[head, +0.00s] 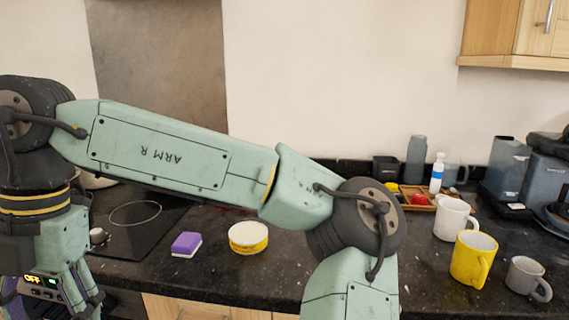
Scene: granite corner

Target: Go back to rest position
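My green arm crosses the head view from the dark joint at the left to the dark elbow at the lower right. It passes in front of the counter and the hob. Below the left joint, a part of my arm with a small lit display reading "OFF" runs out of the bottom left corner.
On the dark counter (200,272) sit a purple-and-white sponge (186,245) and a yellow round tub (248,238). A white mug (452,219), a yellow mug (472,259) and a grey mug (525,277) stand right. A wooden tray (425,207) is behind; a cabinet (500,40) hangs upper right.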

